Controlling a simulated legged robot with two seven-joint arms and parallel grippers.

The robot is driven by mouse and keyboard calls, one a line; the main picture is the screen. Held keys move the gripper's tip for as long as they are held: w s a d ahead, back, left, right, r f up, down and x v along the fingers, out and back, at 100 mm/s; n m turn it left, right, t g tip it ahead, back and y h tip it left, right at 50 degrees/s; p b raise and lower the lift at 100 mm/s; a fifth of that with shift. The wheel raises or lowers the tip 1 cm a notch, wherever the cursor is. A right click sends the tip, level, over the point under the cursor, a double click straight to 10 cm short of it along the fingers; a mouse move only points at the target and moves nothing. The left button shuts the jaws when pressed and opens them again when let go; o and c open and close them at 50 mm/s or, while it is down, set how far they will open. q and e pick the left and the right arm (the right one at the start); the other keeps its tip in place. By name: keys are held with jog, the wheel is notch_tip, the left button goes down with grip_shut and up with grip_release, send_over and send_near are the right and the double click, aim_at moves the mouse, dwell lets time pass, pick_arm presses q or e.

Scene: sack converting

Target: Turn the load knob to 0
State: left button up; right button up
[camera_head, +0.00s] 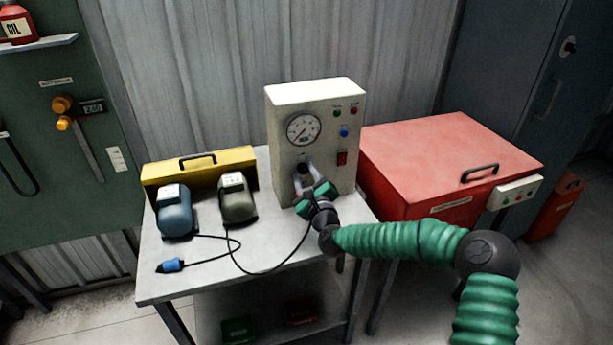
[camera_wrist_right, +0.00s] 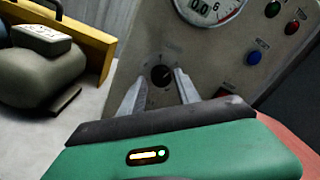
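The load knob (camera_wrist_right: 161,75) is a small dark round knob on the front of a beige tester box (camera_wrist_right: 222,78), below its gauge. It also shows in the head view (camera_head: 302,168), partly hidden by my gripper. My right gripper (camera_head: 304,172) is at the lower front of the box. In the right wrist view its two grey fingers (camera_wrist_right: 159,80) stand apart, one on each side of the knob, with gaps visible; I cannot tell how far their tips are from the panel. The knob's setting is too small to read. My left gripper is not in view.
The box stands on a grey table (camera_head: 205,268) with a blue motor (camera_head: 174,211), a grey-green motor (camera_head: 237,198), a yellow case (camera_head: 153,172) and a cable. The box carries a round gauge (camera_head: 303,129), buttons and a red switch (camera_head: 342,158). A red cabinet (camera_head: 440,160) stands right.

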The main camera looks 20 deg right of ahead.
jog(key=shift+a, duration=0.2)
jog(key=shift+c, duration=2.3)
jog(key=shift+d, duration=0.1)
jog(key=shift+c, duration=1.3)
jog(key=shift+d+f, duration=0.2)
jog(key=shift+d, duration=0.05)
grip_shut()
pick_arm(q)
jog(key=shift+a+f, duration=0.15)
pick_arm(e)
jog(key=shift+a+n, duration=0.15)
jog(key=shift+n, duration=0.15)
